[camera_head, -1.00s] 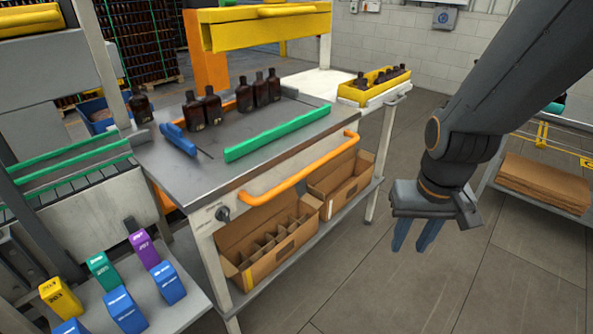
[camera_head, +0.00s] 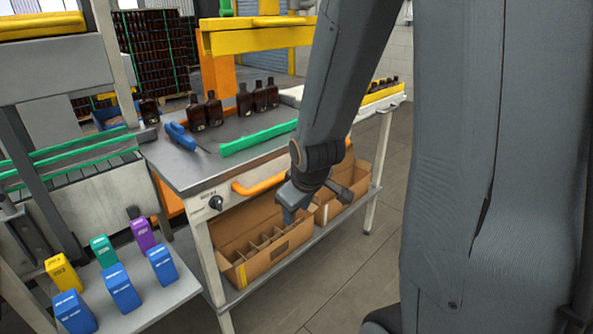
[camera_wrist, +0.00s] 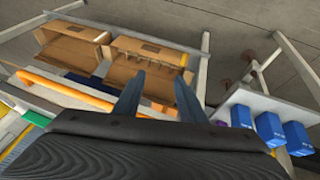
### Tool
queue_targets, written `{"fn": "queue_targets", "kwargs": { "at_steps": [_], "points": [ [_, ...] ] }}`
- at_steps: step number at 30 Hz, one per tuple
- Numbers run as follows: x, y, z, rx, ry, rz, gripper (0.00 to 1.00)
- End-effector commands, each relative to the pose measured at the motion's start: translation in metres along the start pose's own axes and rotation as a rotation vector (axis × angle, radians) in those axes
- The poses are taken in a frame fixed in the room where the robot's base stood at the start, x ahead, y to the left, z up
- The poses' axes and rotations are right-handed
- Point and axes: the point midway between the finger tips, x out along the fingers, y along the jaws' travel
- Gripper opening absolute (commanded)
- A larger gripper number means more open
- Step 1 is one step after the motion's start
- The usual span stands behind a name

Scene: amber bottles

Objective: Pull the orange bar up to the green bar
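The orange bar (camera_head: 260,186) is a curved, handle-like bar along the front edge of the grey worktable. It also crosses the left of the wrist view (camera_wrist: 65,92). My arm hides its right part in the head view. The green bar (camera_head: 258,138) lies straight on the tabletop, behind and above the orange bar. My gripper (camera_head: 290,213) hangs in front of the table, low and to the right of the visible orange bar, with its fingers pointing down. In the wrist view my gripper (camera_wrist: 158,98) has its two fingers apart with nothing between them.
Brown bottles (camera_head: 258,97) stand behind the green bar, and a blue tool (camera_head: 180,136) lies to its left. Cardboard boxes (camera_head: 262,250) sit on the lower shelf behind my gripper. A side shelf (camera_head: 150,298) with coloured blocks stands at lower left.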

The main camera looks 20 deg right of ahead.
Motion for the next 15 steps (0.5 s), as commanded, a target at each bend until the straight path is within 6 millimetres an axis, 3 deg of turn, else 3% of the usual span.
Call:
{"fn": "queue_targets", "kwargs": {
  "at_steps": [1,6,10,15],
  "points": [
    [0.025,0.021,-0.006,-0.089,0.06,0.046,0.37],
    [0.069,0.085,-0.037,-0.46,0.271,0.253,0.37],
    [0.085,0.124,-0.053,-0.714,0.391,0.443,0.37],
    [0.088,0.155,-0.061,-0.948,0.478,0.669,0.37]
  ]
}}
